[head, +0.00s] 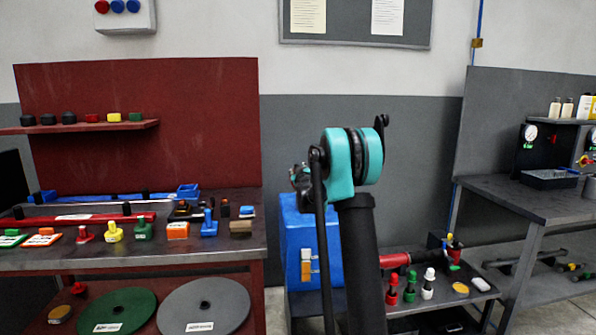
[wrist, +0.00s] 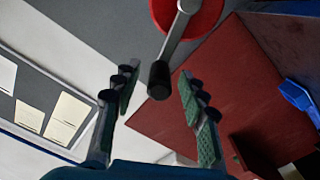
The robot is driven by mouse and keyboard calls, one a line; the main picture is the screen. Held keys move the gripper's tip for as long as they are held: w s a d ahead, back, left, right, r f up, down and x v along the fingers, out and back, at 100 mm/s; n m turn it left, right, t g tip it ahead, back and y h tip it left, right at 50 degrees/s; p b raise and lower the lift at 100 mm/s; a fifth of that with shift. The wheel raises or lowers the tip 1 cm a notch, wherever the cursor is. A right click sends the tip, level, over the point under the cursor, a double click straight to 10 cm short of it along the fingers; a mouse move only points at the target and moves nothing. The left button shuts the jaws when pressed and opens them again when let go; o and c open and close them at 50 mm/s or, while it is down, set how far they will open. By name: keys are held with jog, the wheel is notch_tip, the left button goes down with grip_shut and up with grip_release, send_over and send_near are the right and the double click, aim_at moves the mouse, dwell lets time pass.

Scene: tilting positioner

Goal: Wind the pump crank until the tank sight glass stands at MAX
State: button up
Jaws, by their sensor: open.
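In the wrist view a crank shows at the top: a red disc (wrist: 206,14), a grey arm (wrist: 176,38) and a black handle (wrist: 159,80). My gripper (wrist: 156,76) is open, with one green-padded finger on each side of the black handle. The handle lies between the fingertips in the picture, with a gap to both; its depth is hard to tell. In the head view a blue tank (head: 291,225) stands behind my arm, with a small pale-and-orange strip (head: 306,268) on its front, perhaps the sight glass. Its level is too small to read. My gripper and the crank are not distinct there.
A bench (head: 120,258) with a red back panel (head: 170,110) stands at the left, covered with small parts. A low table right of the tank holds several coloured bottles. A grey bench (head: 490,190) with gauges stands at the right.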

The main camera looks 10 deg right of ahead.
jog(key=s, duration=1)
jog(key=shift+s+a, duration=0.2)
jog(key=shift+a, duration=0.05)
